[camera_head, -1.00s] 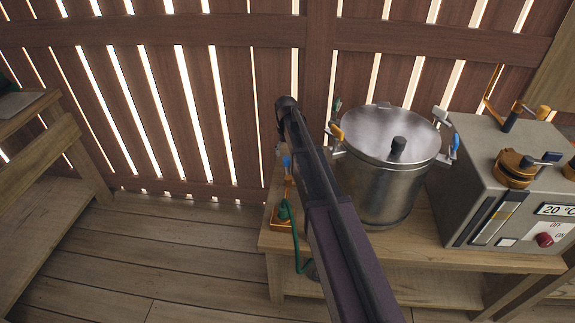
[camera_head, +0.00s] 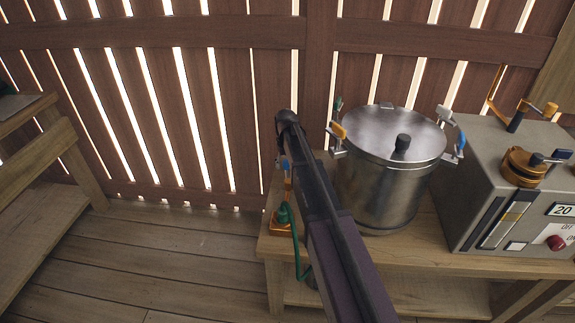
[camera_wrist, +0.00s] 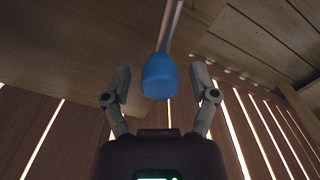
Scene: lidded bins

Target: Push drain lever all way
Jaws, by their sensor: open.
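A lever with a blue rounded tip (camera_wrist: 159,76) on a metal rod shows in the wrist view, between the two fingers of my gripper (camera_wrist: 161,84). The fingers are spread wide, with a visible gap on either side of the tip. In the head view, a small blue-tipped part (camera_head: 285,164) stands above an orange base (camera_head: 283,223) with a green hose, left of my arm; it appears to be the same lever. My gripper is hidden behind the arm there.
A lidded metal pot (camera_head: 388,170) with yellow and blue clamps stands right of my arm on a wooden bench (camera_head: 440,262). A grey control box (camera_head: 520,170) is farther right. A slatted wall is behind; open floor (camera_head: 160,255) lies left.

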